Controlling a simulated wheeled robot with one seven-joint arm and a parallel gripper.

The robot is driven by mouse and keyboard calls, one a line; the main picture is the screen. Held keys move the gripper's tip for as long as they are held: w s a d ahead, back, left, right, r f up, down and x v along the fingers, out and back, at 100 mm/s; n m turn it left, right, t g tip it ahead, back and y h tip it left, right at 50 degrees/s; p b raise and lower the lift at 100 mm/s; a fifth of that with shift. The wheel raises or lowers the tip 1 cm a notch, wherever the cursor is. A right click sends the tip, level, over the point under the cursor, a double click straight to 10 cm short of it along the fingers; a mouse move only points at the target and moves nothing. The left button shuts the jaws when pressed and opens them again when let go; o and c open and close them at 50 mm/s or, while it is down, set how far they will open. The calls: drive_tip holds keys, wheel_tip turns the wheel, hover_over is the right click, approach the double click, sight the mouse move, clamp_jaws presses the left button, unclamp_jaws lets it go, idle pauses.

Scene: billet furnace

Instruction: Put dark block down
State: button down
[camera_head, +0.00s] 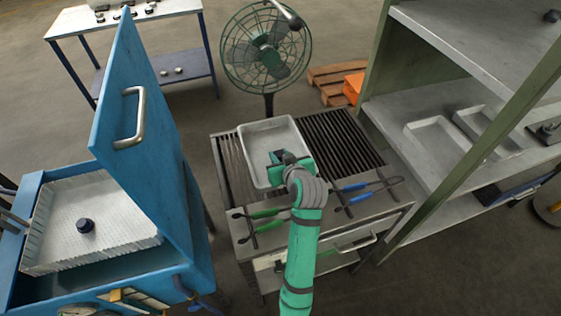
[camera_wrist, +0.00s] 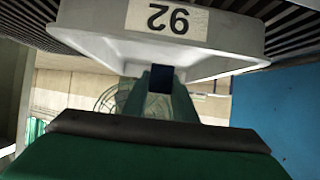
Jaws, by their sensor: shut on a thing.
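My gripper (camera_head: 277,157) is over the near right part of a pale grey tray (camera_head: 252,150). In the wrist view my gripper (camera_wrist: 160,76) is shut on a dark block (camera_wrist: 160,79), which shows as a small dark square between the fingers. The tray (camera_wrist: 115,45) fills the top of that view and bears a label reading 92, upside down. The tray lies on a slatted rack table and looks otherwise empty. My wrist hides much of the block in the head view, so I cannot tell whether it touches the tray floor.
A blue furnace box (camera_head: 200,255) stands open at left, its lid (camera_head: 140,170) raised; a dark round piece (camera_head: 85,226) sits inside. Green tongs (camera_head: 262,213) and blue tongs (camera_head: 360,187) lie on the table's front. A fan (camera_head: 266,50) stands behind, shelving (camera_head: 415,105) at right.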

drive_tip(key=shift+w+d+f, duration=0.15)
drive_tip(key=shift+w+f, duration=0.15)
drive_tip(key=shift+f, duration=1.55)
drive_tip(key=shift+f, duration=0.15)
drive_tip(key=c, duration=1.4)
unclamp_jaws()
drive_tip(key=shift+c, duration=0.2)
